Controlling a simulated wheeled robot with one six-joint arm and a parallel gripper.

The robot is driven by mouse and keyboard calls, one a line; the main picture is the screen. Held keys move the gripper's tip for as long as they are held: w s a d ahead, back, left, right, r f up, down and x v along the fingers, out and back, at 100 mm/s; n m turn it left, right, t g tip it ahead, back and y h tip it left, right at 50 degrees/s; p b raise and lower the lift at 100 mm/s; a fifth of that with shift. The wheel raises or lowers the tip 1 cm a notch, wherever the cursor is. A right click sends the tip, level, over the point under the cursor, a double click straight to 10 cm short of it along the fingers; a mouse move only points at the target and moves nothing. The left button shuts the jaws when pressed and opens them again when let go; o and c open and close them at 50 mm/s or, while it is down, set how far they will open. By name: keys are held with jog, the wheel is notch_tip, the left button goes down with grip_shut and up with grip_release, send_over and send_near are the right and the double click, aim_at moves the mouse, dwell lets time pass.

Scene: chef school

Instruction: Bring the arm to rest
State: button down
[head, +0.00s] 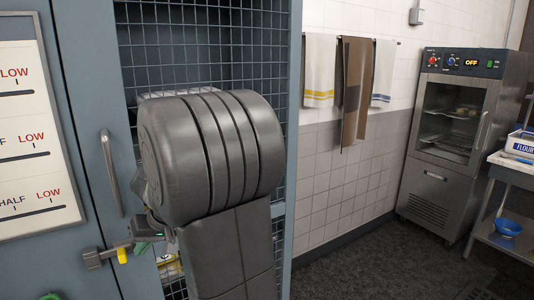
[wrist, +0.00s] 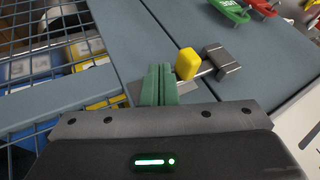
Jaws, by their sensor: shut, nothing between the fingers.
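My gripper (wrist: 159,78) shows in the wrist view with its two green fingers pressed together and nothing between them. Its tips are close beside the yellow knob (wrist: 187,64) of a metal latch bolt (wrist: 218,62) on the blue-grey cabinet door. I cannot tell whether they touch it. In the head view my arm is raised in front of the cabinet and hides part of its mesh. The yellow knob (head: 122,255) and the latch (head: 96,258) show low at the left, with the green fingers just right of them.
A vertical door handle (head: 111,172) is above the latch. Wire mesh (head: 200,45) covers the cabinet front. Towels (head: 320,70) hang on the tiled wall, and an oven-like cabinet (head: 452,140) and a steel table (head: 510,172) stand at right. Dark floor between is clear.

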jog(key=shift+w+d, duration=0.5)
jog(key=shift+d, duration=0.4)
